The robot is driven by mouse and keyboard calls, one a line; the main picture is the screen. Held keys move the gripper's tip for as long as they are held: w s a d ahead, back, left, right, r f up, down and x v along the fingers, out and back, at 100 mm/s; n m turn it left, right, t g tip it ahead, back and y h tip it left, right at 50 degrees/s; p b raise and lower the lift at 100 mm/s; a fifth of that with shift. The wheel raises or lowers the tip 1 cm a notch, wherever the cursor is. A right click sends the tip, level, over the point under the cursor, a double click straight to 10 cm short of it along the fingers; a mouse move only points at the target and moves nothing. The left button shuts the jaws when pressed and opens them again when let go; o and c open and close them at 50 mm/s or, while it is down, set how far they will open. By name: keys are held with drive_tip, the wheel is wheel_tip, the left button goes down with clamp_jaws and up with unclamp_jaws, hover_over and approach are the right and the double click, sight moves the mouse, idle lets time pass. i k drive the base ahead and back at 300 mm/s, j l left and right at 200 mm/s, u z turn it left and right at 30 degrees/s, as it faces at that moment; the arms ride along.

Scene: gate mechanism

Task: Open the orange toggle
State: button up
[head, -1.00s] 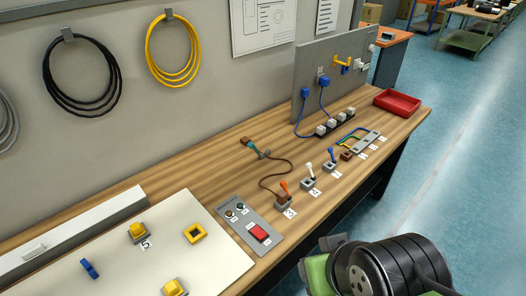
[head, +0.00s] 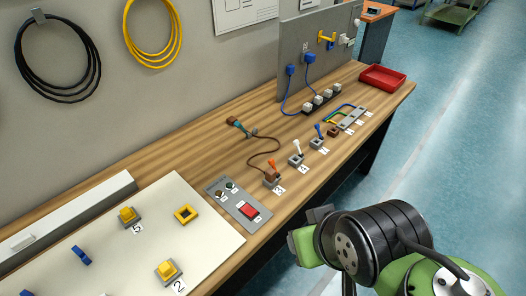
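The orange toggle (head: 272,165) is a small orange lever on a grey and brown base, near the front edge of the wooden bench. It leans up and slightly left. A brown cable runs close behind it. My gripper (head: 308,230) seems to be the grey and green end of my arm, in front of the bench and to the lower right of the toggle. It is clearly apart from the toggle. My black wrist hides most of it, so its opening does not show.
A white-levered toggle (head: 297,147) and a blue-levered toggle (head: 318,131) stand in a row to the right. A grey panel with a red switch (head: 249,210) lies at the left. A red tray (head: 383,78) is at the far right end.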

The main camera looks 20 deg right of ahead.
sight(271, 162)
drive_tip(key=i+u, duration=0.1)
drive_tip(key=u, duration=0.4)
drive_tip(key=i+l+u, duration=0.1)
drive_tip(key=u, duration=0.35)
drive_tip(key=i+l+u, duration=0.1)
drive_tip(key=u, duration=0.4)
drive_tip(key=i+l+u, duration=0.1)
drive_tip(key=u, duration=0.35)
